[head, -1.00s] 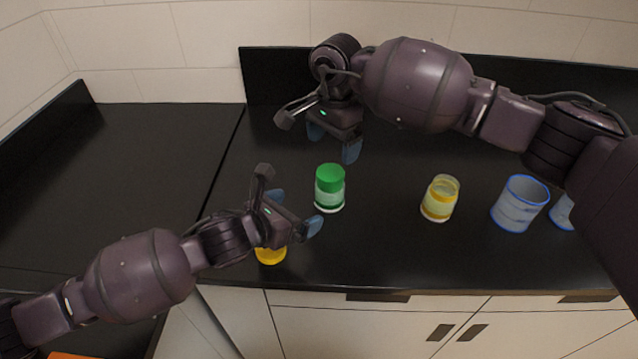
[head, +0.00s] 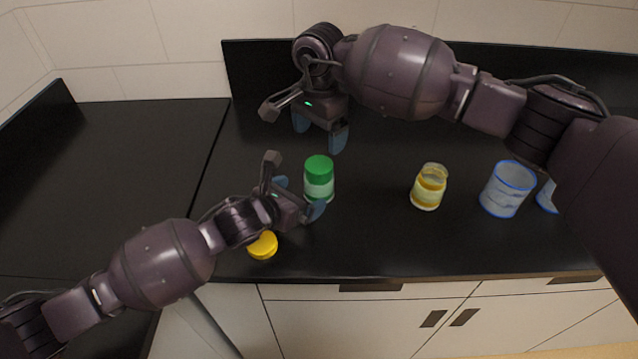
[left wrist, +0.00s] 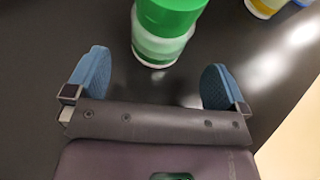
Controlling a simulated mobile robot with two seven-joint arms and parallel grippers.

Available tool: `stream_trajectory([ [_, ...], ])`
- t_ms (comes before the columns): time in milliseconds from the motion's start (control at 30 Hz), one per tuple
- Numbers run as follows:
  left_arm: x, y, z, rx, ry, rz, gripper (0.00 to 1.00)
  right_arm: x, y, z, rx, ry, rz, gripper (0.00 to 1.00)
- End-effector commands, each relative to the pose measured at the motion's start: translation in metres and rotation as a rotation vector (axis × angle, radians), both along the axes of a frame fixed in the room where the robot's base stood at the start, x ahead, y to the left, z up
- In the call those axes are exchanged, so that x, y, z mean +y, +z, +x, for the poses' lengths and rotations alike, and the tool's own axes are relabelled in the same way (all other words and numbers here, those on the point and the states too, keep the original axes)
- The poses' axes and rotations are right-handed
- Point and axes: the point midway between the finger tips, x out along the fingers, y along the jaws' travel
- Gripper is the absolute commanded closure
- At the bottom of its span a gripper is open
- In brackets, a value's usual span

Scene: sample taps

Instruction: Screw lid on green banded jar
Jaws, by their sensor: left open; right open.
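The green banded jar (head: 319,185) stands upright on the black counter, with the green lid (head: 319,165) sitting on its top; I cannot tell how tight the lid is. My left gripper (head: 299,197) is open and empty, low beside the jar at its lower left. In the left wrist view the jar (left wrist: 160,47) and the green lid (left wrist: 170,12) stand just ahead, roughly centred between the spread blue fingers, and the lid's top is cut off. My right gripper (head: 320,130) is open and empty, above and behind the jar.
A yellow lid (head: 263,245) lies on the counter near the front edge, below my left gripper. A yellow banded jar without a lid (head: 428,187) and a blue-rimmed jar (head: 507,189) stand to the right, with another blue one partly hidden by my right arm. The left counter is clear.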

Motion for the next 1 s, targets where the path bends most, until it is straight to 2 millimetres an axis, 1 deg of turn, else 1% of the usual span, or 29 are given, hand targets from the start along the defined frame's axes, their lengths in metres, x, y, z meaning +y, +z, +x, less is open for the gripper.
stream_trajectory([
  [100,-0.011,-0.007,0.015,0.000,0.001,-0.001,0.00,0.000,0.000,0.000,0.000,0.000,0.000,0.10],
  [200,-0.019,-0.012,0.024,0.001,0.001,-0.001,0.00,0.000,0.000,0.000,0.000,0.000,0.000,0.10],
  [400,-0.029,-0.019,0.037,-0.002,0.001,0.000,0.00,0.000,0.000,0.000,0.000,0.000,0.000,0.10],
  [533,-0.032,-0.021,0.041,-0.001,0.000,-0.001,0.00,0.000,0.000,0.000,0.000,0.000,0.000,0.10],
  [833,-0.033,-0.022,0.041,-0.001,0.000,0.001,0.00,0.000,0.000,0.000,0.000,0.000,0.000,0.10],
  [867,-0.033,-0.021,0.041,-0.001,0.000,0.001,0.02,0.000,0.000,0.000,0.000,0.000,0.000,0.10],
  [1000,-0.032,-0.022,0.041,-0.001,0.000,0.001,0.23,0.000,0.000,0.000,0.000,0.000,0.000,0.10],
])
